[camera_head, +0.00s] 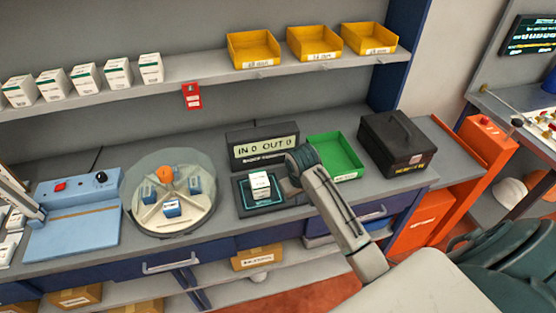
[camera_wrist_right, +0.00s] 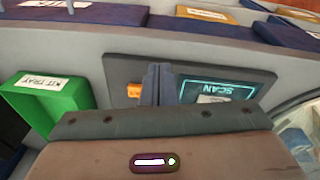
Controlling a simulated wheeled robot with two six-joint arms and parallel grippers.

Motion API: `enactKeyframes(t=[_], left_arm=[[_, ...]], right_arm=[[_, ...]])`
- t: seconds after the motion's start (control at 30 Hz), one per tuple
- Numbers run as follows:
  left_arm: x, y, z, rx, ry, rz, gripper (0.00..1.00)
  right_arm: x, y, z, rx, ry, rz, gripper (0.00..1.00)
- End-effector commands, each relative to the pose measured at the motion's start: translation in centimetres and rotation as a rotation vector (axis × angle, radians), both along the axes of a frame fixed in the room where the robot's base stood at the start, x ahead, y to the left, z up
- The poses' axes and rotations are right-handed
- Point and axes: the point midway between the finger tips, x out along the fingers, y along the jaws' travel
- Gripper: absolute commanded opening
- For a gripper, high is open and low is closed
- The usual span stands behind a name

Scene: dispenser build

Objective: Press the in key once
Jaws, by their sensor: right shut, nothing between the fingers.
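The counter unit has a dark display (camera_head: 264,148) reading IN 0 OUT 0 and a flat base (camera_head: 244,207) with a teal-edged scan pad. A white box (camera_head: 260,184) stands on the pad. In the right wrist view the base (camera_wrist_right: 120,68) carries the pad marked SCAN (camera_wrist_right: 222,88) and an orange key (camera_wrist_right: 134,90). My right gripper (camera_wrist_right: 160,88) is shut and empty, its fingers over the base between the orange key and the pad. Whether it touches is unclear, and the fingers hide what lies behind them. In the head view the right gripper (camera_head: 293,183) is at the base's right side.
A green kit tray (camera_head: 348,178) stands close to the right of the unit, with a black case (camera_head: 397,145) beyond it. A round turntable (camera_head: 150,218) is on the left. A shelf (camera_head: 205,75) with yellow bins and white boxes runs above.

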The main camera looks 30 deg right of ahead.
Motion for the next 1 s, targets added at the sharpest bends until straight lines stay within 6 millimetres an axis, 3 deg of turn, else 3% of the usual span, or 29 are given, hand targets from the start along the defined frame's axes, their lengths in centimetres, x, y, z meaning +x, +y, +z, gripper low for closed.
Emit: enactKeyframes(t=[0.27, 0.5, 0.7, 1.0], left_arm=[[0.0, 0.0, -0.2, 0.000, 0.000, 0.000, 0.00], [0.0, 0.0, -0.2, 0.000, 0.000, 0.000, 0.00], [0.0, 0.0, -0.2, 0.000, 0.000, 0.000, 0.00], [0.0, 0.0, -0.2, 0.000, 0.000, 0.000, 0.00]], right_arm=[[6.2, -2.5, 3.2, 0.023, 0.040, -0.065, 0.00], [11.4, -5.0, 8.1, 0.063, 0.082, -0.133, 0.00], [13.4, -6.2, 10.7, 0.087, 0.103, -0.166, 0.00], [13.9, -6.4, 11.3, 0.095, 0.109, -0.173, 0.00]])
